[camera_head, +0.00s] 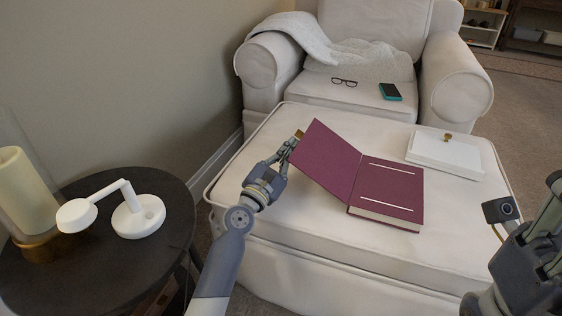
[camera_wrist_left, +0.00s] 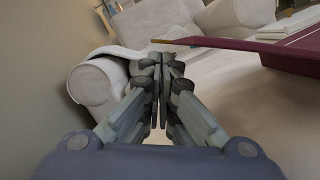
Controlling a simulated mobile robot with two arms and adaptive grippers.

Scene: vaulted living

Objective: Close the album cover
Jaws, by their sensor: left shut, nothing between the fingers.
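The maroon album (camera_head: 388,190) lies on the cream ottoman with its cover (camera_head: 325,160) swung open to the left. The cover is raised at a slant, its free left edge above the ottoman. My left gripper (camera_head: 295,140) is shut and empty at the left of the cover, near its free edge. In the left wrist view the shut fingers (camera_wrist_left: 160,68) are below and left of the cover edge (camera_wrist_left: 210,42); I cannot tell whether they touch it.
The ottoman (camera_head: 270,205) has a white box (camera_head: 445,153) with a brass knob at its right. An armchair (camera_head: 375,25) behind holds glasses (camera_head: 344,82) and a phone (camera_head: 390,92). A dark side table (camera_head: 165,225) with a white lamp (camera_head: 135,215) and candle (camera_head: 25,190) stands left.

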